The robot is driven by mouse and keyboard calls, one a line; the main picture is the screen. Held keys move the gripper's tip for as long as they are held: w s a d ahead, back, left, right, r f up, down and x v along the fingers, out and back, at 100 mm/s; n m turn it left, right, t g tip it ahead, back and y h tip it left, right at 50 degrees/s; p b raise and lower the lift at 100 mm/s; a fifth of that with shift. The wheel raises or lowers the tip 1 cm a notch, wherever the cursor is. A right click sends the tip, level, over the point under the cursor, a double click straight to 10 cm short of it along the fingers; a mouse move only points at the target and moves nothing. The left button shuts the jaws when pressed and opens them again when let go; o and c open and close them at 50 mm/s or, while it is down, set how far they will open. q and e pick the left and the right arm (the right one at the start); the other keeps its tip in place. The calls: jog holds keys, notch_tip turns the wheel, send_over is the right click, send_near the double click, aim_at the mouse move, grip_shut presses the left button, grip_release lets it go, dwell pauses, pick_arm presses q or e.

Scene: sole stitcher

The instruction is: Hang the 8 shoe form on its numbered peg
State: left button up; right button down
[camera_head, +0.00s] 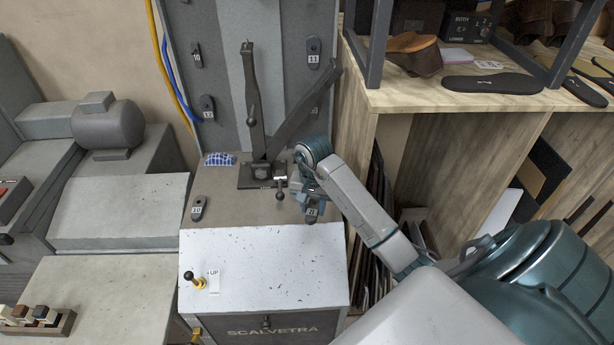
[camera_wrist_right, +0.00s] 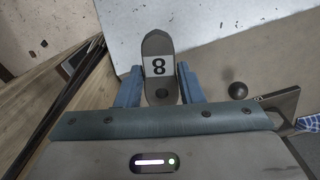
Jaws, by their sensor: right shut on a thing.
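My right gripper (camera_head: 310,196) is above the right part of the grey worktop, in front of the lever press. It is shut on the 8 shoe form (camera_wrist_right: 158,55), a dark grey sole-shaped piece with a white label reading 8. In the right wrist view the form stands out between the two blue fingers (camera_wrist_right: 158,84). In the head view the form (camera_head: 312,212) shows small below the gripper. The upright grey panel (camera_head: 233,75) behind holds dark numbered pieces, including one marked 11 (camera_head: 313,47) and one at upper left (camera_head: 196,55). No peg marked 8 can be made out. My left gripper is out of view.
The lever press (camera_head: 262,172) stands between gripper and panel, its long arms crossing the panel. Another numbered form (camera_head: 198,207) lies at the worktop's left, near a blue checked cloth (camera_head: 219,159). A wooden shelf unit (camera_head: 480,92) stands right. The white front plate (camera_head: 265,270) is mostly clear.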

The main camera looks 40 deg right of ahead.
aim_at(315, 201)
jog(key=s+a+f+m, duration=0.3)
jog(key=s+a+m, duration=0.2)
jog(key=s+m, duration=0.3)
jog(key=w+d, duration=0.3)
jog(key=w, duration=0.1)
jog(key=w+d+m+p, duration=0.1)
jog(key=w+d, duration=0.1)
jog(key=w, duration=0.2)
jog(key=w+d+f+m, duration=0.1)
jog(key=w+d, duration=0.2)
jog(key=shift+w+d+p, duration=0.3)
jog(key=shift+w+d, duration=0.05)
jog(key=shift+w, duration=0.05)
jog(key=shift+w+d+f, duration=0.15)
jog(key=shift+w+d, duration=0.1)
jog(key=shift+w, duration=0.05)
jog(key=shift+w+f, duration=0.1)
jog(key=shift+f+p, duration=0.35)
jog(key=shift+p, duration=0.1)
notch_tip(315, 201, down, 2)
jog(key=shift+f+p, duration=0.1)
jog(key=shift+p, duration=0.4)
jog(key=shift+f, duration=0.25)
jog(key=shift+f, duration=0.1)
